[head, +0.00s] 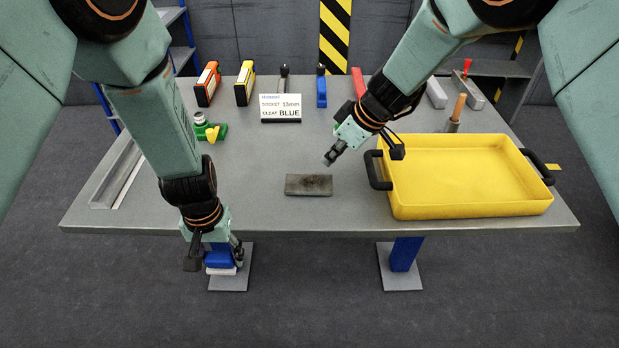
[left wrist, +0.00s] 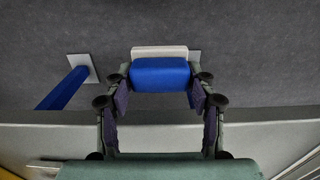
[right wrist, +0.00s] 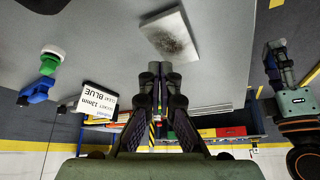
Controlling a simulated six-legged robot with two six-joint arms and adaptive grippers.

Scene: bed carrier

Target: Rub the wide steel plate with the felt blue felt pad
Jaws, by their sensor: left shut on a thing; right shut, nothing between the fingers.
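The steel plate (head: 308,186) lies flat near the middle of the table's front part. In the right wrist view the plate (right wrist: 170,36) shows a dark smudge on its top. My left gripper (head: 216,250) is shut on the blue felt pad (head: 220,260), which has a blue block and a pale underside. In the left wrist view the pad (left wrist: 160,73) sits between the fingers, out past the table's front edge over the floor. My right gripper (head: 333,157) is shut and empty, just above and behind the plate, apart from it.
A yellow tray (head: 400,205) with black handles stands right of the plate. A sign card (head: 281,108) and several tools stand along the back. A green-and-yellow item (head: 211,130) and a grey metal channel (head: 118,175) are at the left. The table's front left is clear.

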